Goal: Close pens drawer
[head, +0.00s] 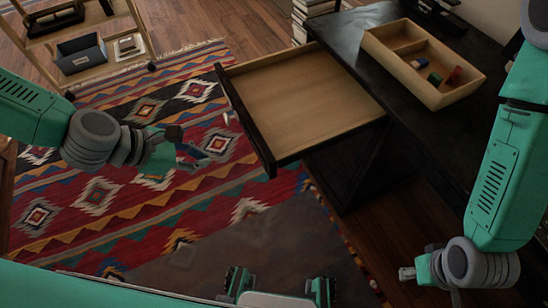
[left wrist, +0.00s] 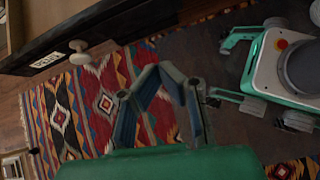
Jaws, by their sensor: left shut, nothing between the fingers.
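The desk drawer (head: 305,98) is pulled far out of the dark desk, and its light wood inside looks empty. Its dark front faces left toward the rug. In the left wrist view the drawer front (left wrist: 125,27) shows at the upper left, with a pale round knob (left wrist: 80,52) and a small white label (left wrist: 47,60) too small to read surely. My left gripper (head: 205,156) is shut and empty, left of the drawer front and apart from it; its fingers also show in the left wrist view (left wrist: 165,85). My right gripper (head: 408,273) hangs low at the lower right, away from the drawer.
The dark desk top (head: 365,45) carries a wooden tray (head: 455,97) with several small coloured blocks. A wooden shelf (head: 85,65) with boxes stands at the upper left. A stack of books (head: 310,14) is behind the desk. The patterned rug (head: 150,215) left of the drawer is clear.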

